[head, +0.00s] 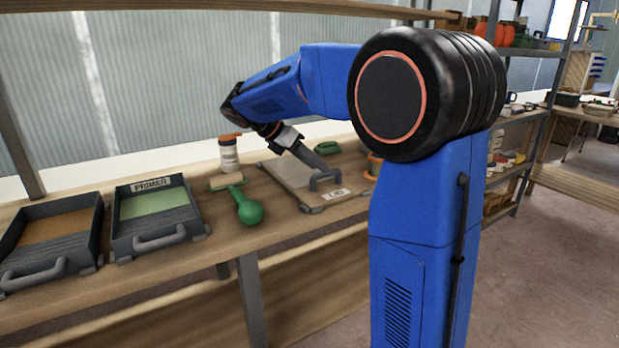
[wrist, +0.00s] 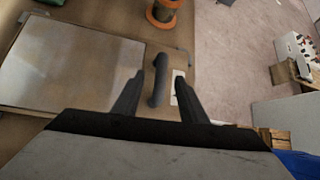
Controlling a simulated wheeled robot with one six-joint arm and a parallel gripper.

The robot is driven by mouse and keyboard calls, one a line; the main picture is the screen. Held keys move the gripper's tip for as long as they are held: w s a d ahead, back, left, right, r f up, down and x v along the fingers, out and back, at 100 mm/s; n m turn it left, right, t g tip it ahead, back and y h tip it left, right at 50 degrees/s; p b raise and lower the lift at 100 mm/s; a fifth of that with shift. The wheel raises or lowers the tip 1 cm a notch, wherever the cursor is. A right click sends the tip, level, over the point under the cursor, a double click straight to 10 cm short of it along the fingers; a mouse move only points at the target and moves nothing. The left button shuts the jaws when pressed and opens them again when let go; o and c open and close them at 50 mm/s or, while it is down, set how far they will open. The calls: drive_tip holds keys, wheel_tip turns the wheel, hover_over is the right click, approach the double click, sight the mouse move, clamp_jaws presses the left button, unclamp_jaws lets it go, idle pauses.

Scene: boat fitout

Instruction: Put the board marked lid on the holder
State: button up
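The board marked lid (head: 291,172) lies flat on the workbench, with a grey handle (head: 326,181) and a white label at its near right end. It also shows in the wrist view (wrist: 65,65) as a pale panel with a tan border. My gripper (head: 318,170) is low over that end. In the wrist view my gripper (wrist: 158,95) has its fingers apart, one on each side of the handle (wrist: 160,78), with gaps visible. Grey corner pieces (head: 313,210) show at the board's edge. I cannot tell whether they belong to a holder; no separate holder is clear.
A tray marked primer (head: 118,222) and a brown-filled tray (head: 8,250) stand at left. An orange spool (wrist: 149,17) stands close beside the board.

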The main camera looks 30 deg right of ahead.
drive_tip(key=shift+x, duration=2.75)
drive_tip(key=shift+s+a, duration=0.15)
clamp_jaws()
